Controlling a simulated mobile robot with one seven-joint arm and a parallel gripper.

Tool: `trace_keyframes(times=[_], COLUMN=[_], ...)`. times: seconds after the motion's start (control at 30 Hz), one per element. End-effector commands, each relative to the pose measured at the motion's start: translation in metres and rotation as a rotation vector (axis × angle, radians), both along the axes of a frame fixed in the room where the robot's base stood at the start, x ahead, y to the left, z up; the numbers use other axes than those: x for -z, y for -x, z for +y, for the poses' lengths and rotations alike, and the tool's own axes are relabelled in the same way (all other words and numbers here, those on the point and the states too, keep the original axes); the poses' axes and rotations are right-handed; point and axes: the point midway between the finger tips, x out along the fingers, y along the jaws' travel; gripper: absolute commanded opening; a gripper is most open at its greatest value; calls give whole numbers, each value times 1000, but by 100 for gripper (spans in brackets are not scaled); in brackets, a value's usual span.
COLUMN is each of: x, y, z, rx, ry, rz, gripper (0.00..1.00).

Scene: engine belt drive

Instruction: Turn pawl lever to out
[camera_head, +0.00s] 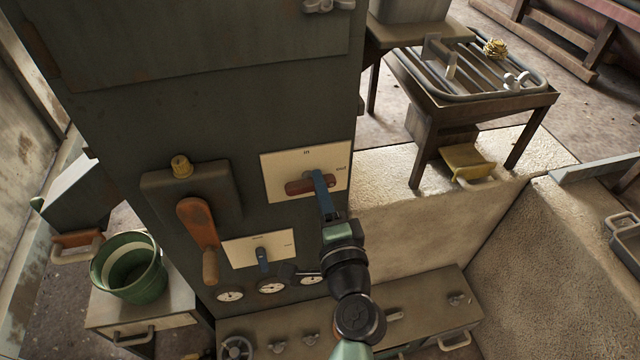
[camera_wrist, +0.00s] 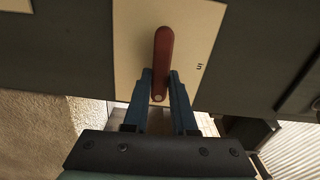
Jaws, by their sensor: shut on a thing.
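The pawl lever (camera_head: 298,188) is a dark red, rounded handle on a cream plate (camera_head: 278,168) fixed to the dark green cabinet. The plate reads "in" at its top and what looks like "out" at its right. The lever lies nearly level in the head view, its gripped end toward the right side of the plate. My gripper (camera_head: 323,184) is shut on that end. In the wrist view the lever (camera_wrist: 163,48) stands nearly upright in the picture, its lower end between the two blue fingers of my gripper (camera_wrist: 158,88).
Below left are an orange lever (camera_head: 196,222) with a wooden grip, a small plate (camera_head: 245,250) with a blue knob, and round gauges (camera_head: 271,286). A low bench (camera_head: 430,312) runs under the cabinet. A green bucket (camera_head: 130,268) stands at left, a rack table (camera_head: 478,100) at upper right.

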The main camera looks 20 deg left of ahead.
Motion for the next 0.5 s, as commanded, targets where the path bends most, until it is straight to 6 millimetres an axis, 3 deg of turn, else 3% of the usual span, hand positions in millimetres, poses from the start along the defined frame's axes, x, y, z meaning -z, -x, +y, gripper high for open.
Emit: trace_keyframes(times=[0.5], x=[2], y=[0], z=[0], rx=[1], ry=[-65], rz=[46], gripper=[0])
